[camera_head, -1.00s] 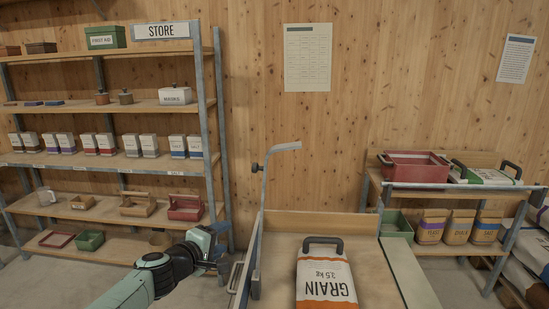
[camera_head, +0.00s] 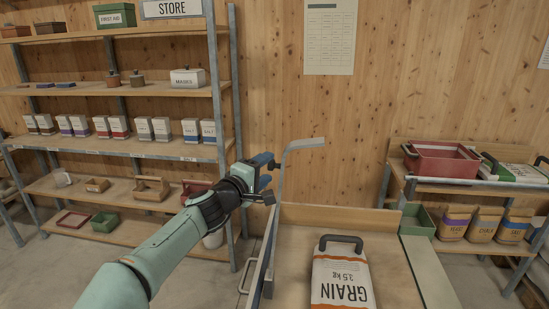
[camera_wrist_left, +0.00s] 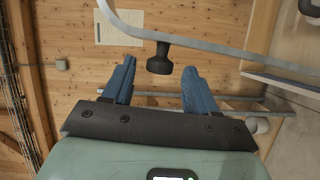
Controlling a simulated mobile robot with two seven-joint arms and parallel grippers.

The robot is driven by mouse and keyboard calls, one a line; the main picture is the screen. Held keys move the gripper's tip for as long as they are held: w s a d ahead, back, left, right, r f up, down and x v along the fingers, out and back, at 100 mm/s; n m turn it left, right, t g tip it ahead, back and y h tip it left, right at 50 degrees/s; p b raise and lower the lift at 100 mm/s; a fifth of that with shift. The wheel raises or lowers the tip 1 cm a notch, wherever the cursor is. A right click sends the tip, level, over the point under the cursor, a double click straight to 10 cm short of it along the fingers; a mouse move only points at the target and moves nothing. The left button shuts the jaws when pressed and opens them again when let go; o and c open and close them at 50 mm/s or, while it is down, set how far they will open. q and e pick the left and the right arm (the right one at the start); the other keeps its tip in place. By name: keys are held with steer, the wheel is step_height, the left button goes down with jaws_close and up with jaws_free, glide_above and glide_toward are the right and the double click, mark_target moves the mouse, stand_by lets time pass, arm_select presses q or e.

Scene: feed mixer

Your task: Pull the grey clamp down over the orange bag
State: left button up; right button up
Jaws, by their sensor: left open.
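The grey clamp (camera_head: 281,180) is a bent metal bar standing upright at the left of the bench, its top arm pointing right, above the level of the bag. Its black knob (camera_wrist_left: 159,58) shows in the left wrist view between and just beyond my fingertips. My left gripper (camera_head: 266,171) is open beside the clamp's upper part; its blue fingers also show in the left wrist view (camera_wrist_left: 157,78). I cannot tell if they touch the knob. The white GRAIN bag with orange bands (camera_head: 340,278) lies on the bench with its black handle at the far end. My right gripper is not in view.
The wooden bench (camera_head: 392,270) has a raised back board. A metal store shelf (camera_head: 233,120) stands at the left behind my arm. At the right is a rack with a red crate (camera_head: 443,160), a green bin (camera_head: 418,220) and several paper bags.

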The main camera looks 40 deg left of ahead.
mark_target(274, 162)
arm_select(q)
steer(key=w, duration=0.1)
steer(key=w+p, duration=0.1)
steer(key=w, duration=0.3)
steer(key=shift+a, duration=0.3)
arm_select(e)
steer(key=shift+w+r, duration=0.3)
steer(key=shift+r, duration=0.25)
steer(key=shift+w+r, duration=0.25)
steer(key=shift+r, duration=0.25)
arm_select(q)
jaws_close()
steer(key=shift+d+f, duration=0.1)
